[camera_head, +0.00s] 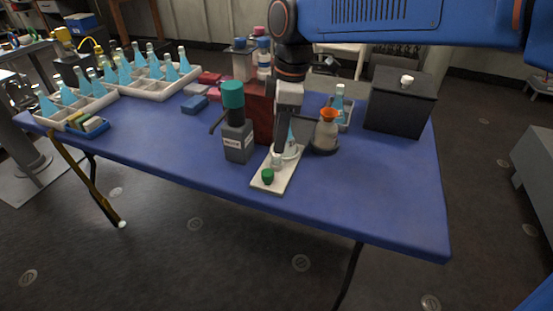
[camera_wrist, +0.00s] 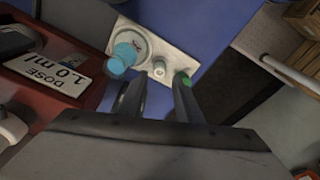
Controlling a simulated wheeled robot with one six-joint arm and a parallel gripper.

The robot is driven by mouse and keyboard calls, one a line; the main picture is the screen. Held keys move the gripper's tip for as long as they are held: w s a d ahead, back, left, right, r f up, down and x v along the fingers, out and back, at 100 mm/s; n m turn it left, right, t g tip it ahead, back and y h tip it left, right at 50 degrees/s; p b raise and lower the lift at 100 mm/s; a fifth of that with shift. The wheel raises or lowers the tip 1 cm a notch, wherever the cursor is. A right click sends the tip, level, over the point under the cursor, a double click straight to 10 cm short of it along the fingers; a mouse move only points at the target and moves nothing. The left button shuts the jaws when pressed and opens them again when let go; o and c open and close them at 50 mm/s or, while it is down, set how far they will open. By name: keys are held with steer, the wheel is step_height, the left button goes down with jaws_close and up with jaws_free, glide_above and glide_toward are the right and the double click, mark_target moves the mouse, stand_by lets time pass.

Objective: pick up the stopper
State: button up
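A small green stopper (camera_head: 267,175) sits at the near end of a white tray (camera_head: 273,186) at the front of the blue table. In the wrist view the green stopper (camera_wrist: 185,79) shows just past the tip of the right finger, which partly hides it. My gripper (camera_head: 280,147) points down over the tray, farther back than the stopper. In the wrist view my gripper (camera_wrist: 158,88) has its fingers apart with nothing between them. A flask with blue liquid (camera_wrist: 126,52) and a small pale round piece (camera_wrist: 159,68) also stand on the tray.
A black box (camera_head: 400,103) stands farther right. The table's right front is clear.

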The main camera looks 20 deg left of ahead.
mark_target(276, 161)
steer(key=shift+a+f, duration=0.15)
steer(key=shift+f, duration=1.05)
steer(key=shift+a+f, duration=0.15)
steer(key=shift+f, duration=1)
steer(key=shift+c, duration=0.6)
jaws_close()
steer(key=shift+r, duration=0.15)
